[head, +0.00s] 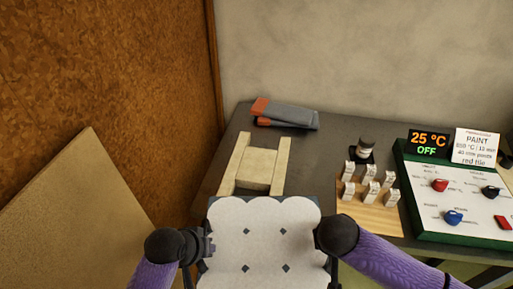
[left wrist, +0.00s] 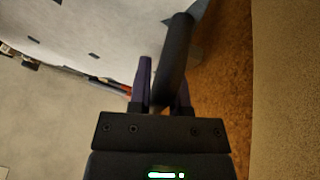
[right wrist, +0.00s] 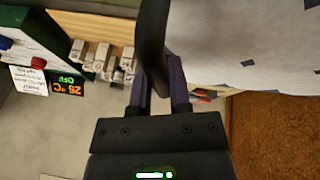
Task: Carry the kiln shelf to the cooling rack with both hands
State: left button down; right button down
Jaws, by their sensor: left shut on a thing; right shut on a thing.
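The kiln shelf (head: 265,245) appears as a pale slab with scalloped edges and small dark diamonds, low in the head view. It also shows in the left wrist view (left wrist: 110,30) and the right wrist view (right wrist: 230,45). My left gripper (head: 207,245) is shut on a dark handle (left wrist: 177,45) at its left side. My right gripper (head: 328,237) is shut on a dark handle (right wrist: 151,40) at its right side. Ahead on the table, a cream frame of two bars with a slab between (head: 257,168) looks like the cooling rack. The shelf's near edge is out of view.
The dark table (head: 312,150) holds grey-and-orange gloves (head: 287,115), a small jar (head: 362,148) and a wooden board with several white blocks (head: 367,210). Right of these are a green-edged knob panel (head: 465,205) and a display reading 25 °C OFF (head: 428,143). A brown wall stands left.

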aim_at(258, 165)
jog(key=i, duration=1.1)
